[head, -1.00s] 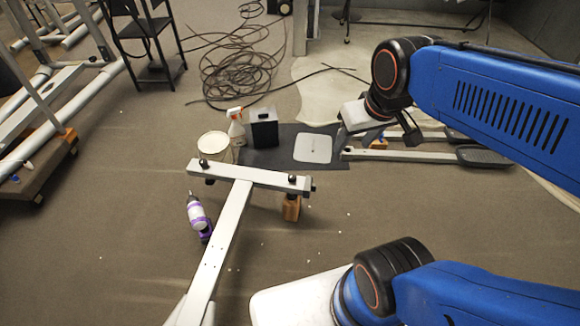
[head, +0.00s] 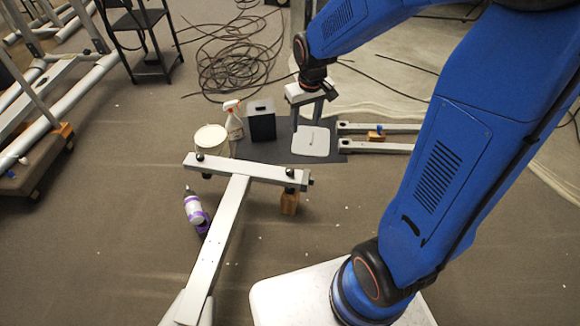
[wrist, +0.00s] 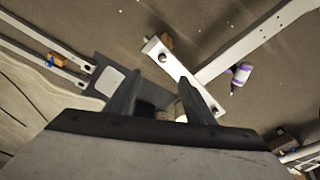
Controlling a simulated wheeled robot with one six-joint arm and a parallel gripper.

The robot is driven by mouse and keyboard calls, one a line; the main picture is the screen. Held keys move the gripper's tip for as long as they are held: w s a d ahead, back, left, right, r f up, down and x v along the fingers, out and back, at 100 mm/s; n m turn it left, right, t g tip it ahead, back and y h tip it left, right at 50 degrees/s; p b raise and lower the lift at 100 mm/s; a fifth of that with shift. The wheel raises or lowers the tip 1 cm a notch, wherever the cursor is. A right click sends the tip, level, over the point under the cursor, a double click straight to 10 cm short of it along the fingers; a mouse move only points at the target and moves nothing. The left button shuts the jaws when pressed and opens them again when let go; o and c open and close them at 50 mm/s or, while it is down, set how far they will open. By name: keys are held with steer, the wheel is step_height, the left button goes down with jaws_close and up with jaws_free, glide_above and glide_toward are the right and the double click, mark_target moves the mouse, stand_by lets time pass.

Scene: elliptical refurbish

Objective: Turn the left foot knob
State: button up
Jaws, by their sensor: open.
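The elliptical's T-shaped frame stands on the floor in the head view, with a pale crossbar (head: 245,171). A black knob (head: 200,157) sits on top near the crossbar's left end, and another black knob (head: 290,173) sits near its right end. My gripper (head: 307,112) is beyond the crossbar, up and to the right of it, apart from both knobs. In the wrist view my gripper (wrist: 160,95) is open and empty.
A white bucket (head: 210,140), spray bottle (head: 234,125) and black box (head: 262,122) stand behind the crossbar. A wooden block (head: 289,203) is under its right end. A purple-and-white bottle (head: 195,210) lies to the left. Cables (head: 240,60) lie coiled behind.

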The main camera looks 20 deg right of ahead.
steer(key=g, duration=0.1)
glide_above(290, 170)
step_height(290, 170, down, 13)
steer(key=shift+n, duration=0.4)
step_height(290, 170, down, 18)
steer(key=shift+w, duration=0.1)
steer(key=c, duration=1.1)
